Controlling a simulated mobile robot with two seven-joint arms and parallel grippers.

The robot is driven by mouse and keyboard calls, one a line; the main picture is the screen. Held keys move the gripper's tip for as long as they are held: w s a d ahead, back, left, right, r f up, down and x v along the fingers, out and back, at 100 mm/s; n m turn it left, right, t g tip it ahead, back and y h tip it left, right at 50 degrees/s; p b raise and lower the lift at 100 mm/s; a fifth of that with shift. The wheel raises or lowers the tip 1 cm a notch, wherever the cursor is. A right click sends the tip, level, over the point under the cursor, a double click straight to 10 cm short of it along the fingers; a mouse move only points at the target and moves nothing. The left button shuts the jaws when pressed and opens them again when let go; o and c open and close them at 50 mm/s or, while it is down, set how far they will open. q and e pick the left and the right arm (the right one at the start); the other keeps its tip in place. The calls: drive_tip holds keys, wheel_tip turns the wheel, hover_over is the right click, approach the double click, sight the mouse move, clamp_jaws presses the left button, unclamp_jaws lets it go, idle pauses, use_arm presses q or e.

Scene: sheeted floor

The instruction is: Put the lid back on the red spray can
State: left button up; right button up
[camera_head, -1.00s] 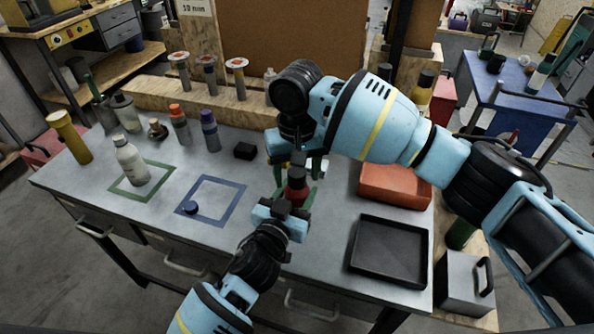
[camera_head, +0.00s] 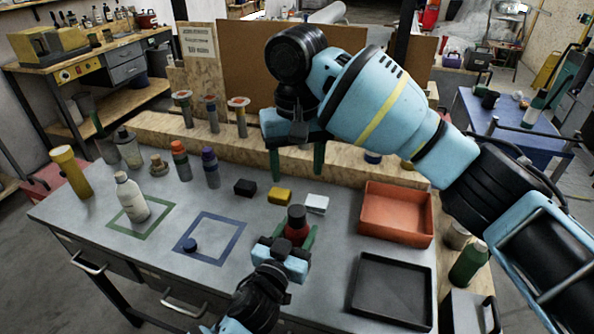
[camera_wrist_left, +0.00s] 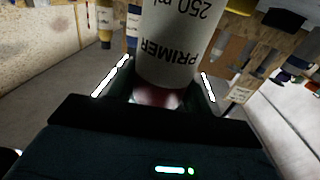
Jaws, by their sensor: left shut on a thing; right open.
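The red spray can (camera_head: 297,232) stands upright at the front middle of the bench, with a dark cap-like top (camera_head: 297,212). My left gripper (camera_head: 291,240) is shut around it from the front. In the left wrist view the can (camera_wrist_left: 178,45) shows a pale label reading PRIMER 250 ml, upside down, with red low between the fingers. Whether the dark top is a fully seated lid, I cannot tell. My right gripper (camera_head: 297,162) is open and empty, pointing down above and behind the can, clear of it. A small dark blue round piece (camera_head: 190,245) lies inside the blue square outline.
A white bottle (camera_head: 131,198) stands in the green outline. Black (camera_head: 245,188), yellow (camera_head: 280,195) and white (camera_head: 317,203) blocks lie behind the can. An orange bin (camera_head: 395,232) and a black tray (camera_head: 391,318) are on the right.

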use_arm(q)
drive_tip(key=o, duration=1.4)
drive_tip(key=shift+o, duration=0.2)
drive_tip(key=shift+s+a+f, duration=0.1)
drive_tip(key=shift+s+a, duration=0.15)
drive_tip(key=shift+s, duration=0.35)
use_arm(e)
wheel_tip(320, 180, down, 3)
drive_tip(key=shift+w+r+b, duration=0.1)
drive_tip(key=shift+w+b, duration=0.05)
drive_tip(key=shift+b, duration=0.25)
drive_tip(key=shift+g, duration=0.3)
use_arm(q)
drive_tip(key=v, duration=0.6)
drive_tip(key=shift+s, duration=0.25)
drive_tip(key=shift+a, duration=0.2)
